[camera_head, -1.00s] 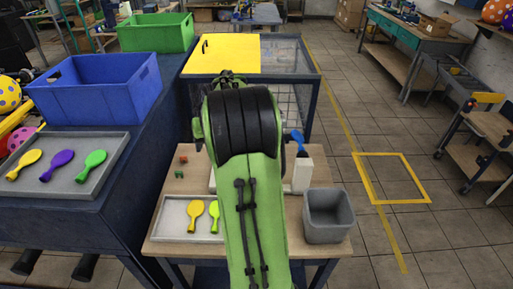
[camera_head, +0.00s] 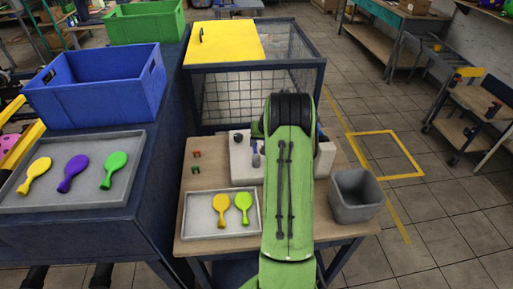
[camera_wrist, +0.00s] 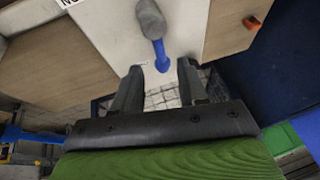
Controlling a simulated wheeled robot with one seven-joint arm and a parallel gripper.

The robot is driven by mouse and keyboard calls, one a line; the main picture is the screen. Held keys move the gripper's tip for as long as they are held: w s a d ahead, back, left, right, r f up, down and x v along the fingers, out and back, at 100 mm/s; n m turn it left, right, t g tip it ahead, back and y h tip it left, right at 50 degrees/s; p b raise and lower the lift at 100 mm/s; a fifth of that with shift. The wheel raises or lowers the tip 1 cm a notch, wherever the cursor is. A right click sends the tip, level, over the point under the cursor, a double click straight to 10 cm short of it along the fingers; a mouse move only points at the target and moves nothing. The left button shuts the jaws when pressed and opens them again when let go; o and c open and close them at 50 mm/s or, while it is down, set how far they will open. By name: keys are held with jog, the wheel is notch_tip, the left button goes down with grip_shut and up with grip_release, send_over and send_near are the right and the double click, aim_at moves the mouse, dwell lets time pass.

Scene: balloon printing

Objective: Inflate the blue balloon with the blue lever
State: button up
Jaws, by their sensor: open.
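My gripper (camera_wrist: 160,68) is open in the wrist view, its two dark fingers apart. A lever-like part with a grey rounded grip and a blue stem (camera_wrist: 159,52) lies just past the fingertips, in line with the gap. Nothing is held. The white machine (camera_head: 240,160) stands on the small wooden table, and its pale body also shows in the wrist view (camera_wrist: 110,30). In the head view my arm covers the machine's right part and the gripper. I cannot make out a blue balloon in either current view.
A grey tray (camera_head: 190,228) holds a yellow and a green balloon. A larger tray (camera_head: 98,195) at left holds yellow, purple and green balloons. A grey bin (camera_head: 355,205) stands on the right. A yellow-topped mesh cage (camera_head: 222,42) is behind. Blue (camera_head: 95,100) and green (camera_head: 150,25) crates stand left.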

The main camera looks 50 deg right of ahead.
aim_at(255, 149)
jog(key=x, duration=0.6)
jog(key=shift+r, duration=0.1)
grip_shut()
